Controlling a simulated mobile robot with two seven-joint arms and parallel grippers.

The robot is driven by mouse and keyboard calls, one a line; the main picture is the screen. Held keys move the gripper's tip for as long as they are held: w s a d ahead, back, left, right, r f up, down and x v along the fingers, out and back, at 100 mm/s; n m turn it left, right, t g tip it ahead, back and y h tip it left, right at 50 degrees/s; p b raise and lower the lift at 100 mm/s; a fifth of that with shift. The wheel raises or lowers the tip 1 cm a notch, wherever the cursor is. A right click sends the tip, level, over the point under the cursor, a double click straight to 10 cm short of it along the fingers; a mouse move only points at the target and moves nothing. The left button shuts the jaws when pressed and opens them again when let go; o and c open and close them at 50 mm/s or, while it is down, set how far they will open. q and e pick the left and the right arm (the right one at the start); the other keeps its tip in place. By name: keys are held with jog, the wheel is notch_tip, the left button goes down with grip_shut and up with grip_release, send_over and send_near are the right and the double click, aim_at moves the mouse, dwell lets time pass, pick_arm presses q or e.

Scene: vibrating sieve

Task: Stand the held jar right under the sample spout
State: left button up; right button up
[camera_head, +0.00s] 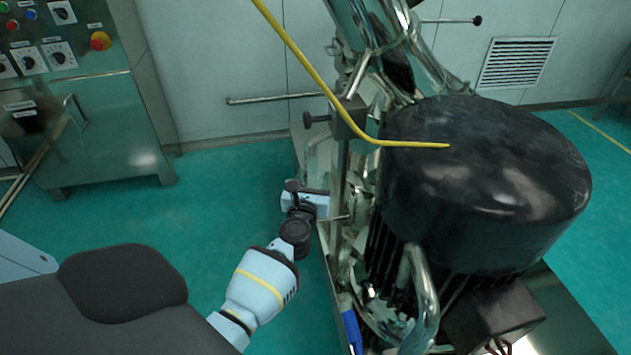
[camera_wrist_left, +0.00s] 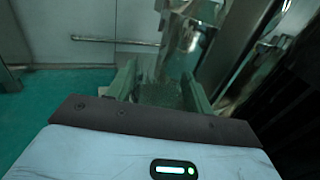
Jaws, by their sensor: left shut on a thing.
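My left gripper (camera_head: 312,203) reaches in beside the metal frame of the sieve machine; it also shows in the wrist view (camera_wrist_left: 160,84). Its two green-grey fingers are shut on a clear jar (camera_wrist_left: 158,95), which stands between them and looks about upright. Its edges are faint against the floor. A shiny metal spout (camera_wrist_left: 187,38) hangs just beyond and slightly right of the jar in the wrist view. I cannot tell the gap between jar and spout. In the head view the jar is hard to make out among the shiny parts. My right gripper is not in view.
A large black motor (camera_head: 480,180) fills the right of the head view, with a yellow cable (camera_head: 318,78) across its top. A metal post (camera_head: 343,160) stands close to the gripper. A control cabinet (camera_head: 90,100) stands far left. Green floor (camera_head: 220,190) lies clear to the left.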

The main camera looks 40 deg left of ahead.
pick_arm(q)
jog(key=shift+f, duration=0.15)
jog(key=o, duration=1)
jog(key=shift+o, duration=0.2)
jog(key=shift+s+r, duration=0.15)
jog(key=shift+r, duration=0.1)
jog(key=p+v, duration=0.1)
jog(key=v, duration=1)
jog(key=shift+s+d, duration=0.2)
jog(key=shift+s, duration=0.15)
